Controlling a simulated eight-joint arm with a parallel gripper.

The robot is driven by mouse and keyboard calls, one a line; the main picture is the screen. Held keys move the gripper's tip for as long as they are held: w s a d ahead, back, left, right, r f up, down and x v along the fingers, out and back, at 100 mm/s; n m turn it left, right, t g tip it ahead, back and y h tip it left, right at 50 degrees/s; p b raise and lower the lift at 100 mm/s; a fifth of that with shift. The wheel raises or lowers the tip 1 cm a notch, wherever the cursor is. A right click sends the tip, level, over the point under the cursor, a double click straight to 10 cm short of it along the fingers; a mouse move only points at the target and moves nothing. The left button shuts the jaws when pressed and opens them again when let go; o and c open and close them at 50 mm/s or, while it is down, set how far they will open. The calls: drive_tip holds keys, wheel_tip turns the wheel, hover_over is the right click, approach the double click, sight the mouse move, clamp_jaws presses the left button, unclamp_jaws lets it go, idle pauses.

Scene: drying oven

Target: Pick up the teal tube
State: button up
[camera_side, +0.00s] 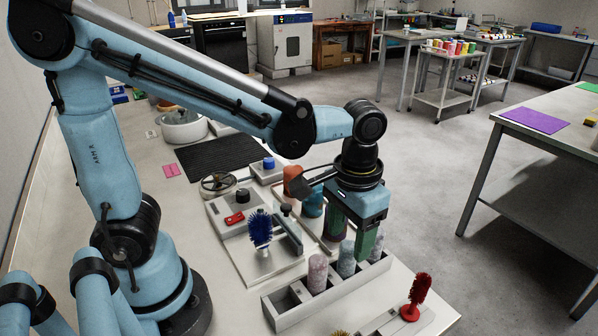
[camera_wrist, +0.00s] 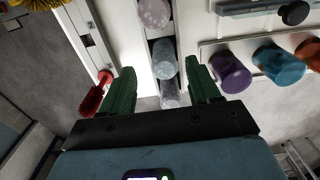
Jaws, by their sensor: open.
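A pale grey rack (camera_side: 330,293) holds a row of speckled tubes. The far tube (camera_side: 377,247) looks pale teal and stands partly behind a gripper finger; it also shows in the wrist view (camera_wrist: 170,95), greyish, between the finger bases. The middle tube (camera_side: 347,258) is pale blue-grey and shows in the wrist view (camera_wrist: 165,60). The near tube (camera_side: 318,273) is pinkish. My gripper (camera_side: 354,243) has green fingers, pointing down over the far end of the rack. In the wrist view my gripper (camera_wrist: 162,72) is open, with fingers on either side of the row.
A red brush (camera_side: 417,297) stands right of the rack, and a blue brush (camera_side: 260,228) to its left. Purple (camera_wrist: 230,72), blue-teal (camera_wrist: 278,65) and orange (camera_side: 293,178) cups stand beside the rack. The bench edge is close on the right.

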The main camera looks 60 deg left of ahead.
sight(349, 245)
drive_tip(key=shift+w+a+f, duration=0.1)
drive_tip(key=shift+w+f, duration=0.1)
drive_tip(key=shift+f, duration=1.3)
drive_tip(key=shift+w+a+f, duration=0.1)
drive_tip(key=shift+w+f, duration=0.05)
drive_tip(key=shift+f, duration=1.3)
drive_tip(key=c, duration=1.1)
drive_tip(key=shift+r, duration=0.15)
